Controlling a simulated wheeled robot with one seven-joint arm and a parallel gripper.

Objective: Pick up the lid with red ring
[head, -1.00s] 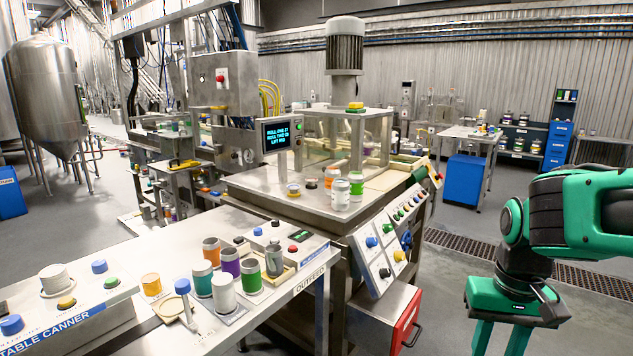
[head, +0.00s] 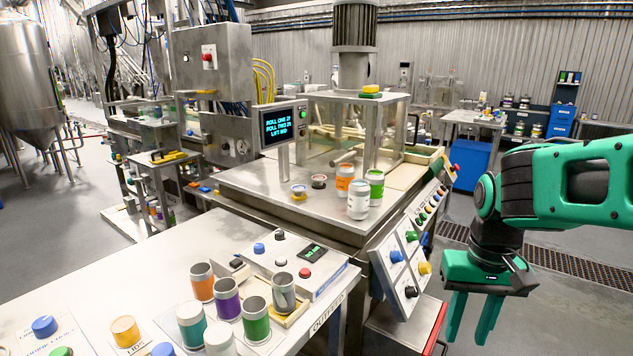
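Two small round pieces lie on the steel top of the seaming machine in the head view. One is a small dark disc with a reddish or pinkish rim (head: 319,181), which looks like the lid with red ring, though it is too small to be sure. The other is a piece with a yellow base and a purplish-grey top (head: 299,191), just left and in front of it. My gripper (head: 471,328) points down at the right, well apart from both pieces. Its two green fingers are spread, with nothing visible between them.
Orange, green and white cans (head: 358,199) stand right of the small pieces. A lit display (head: 283,126) rises behind them on the left. The slanted button panel (head: 404,262) lies between the machine top and my gripper. A white outfeed table (head: 165,260) with several cans is in front.

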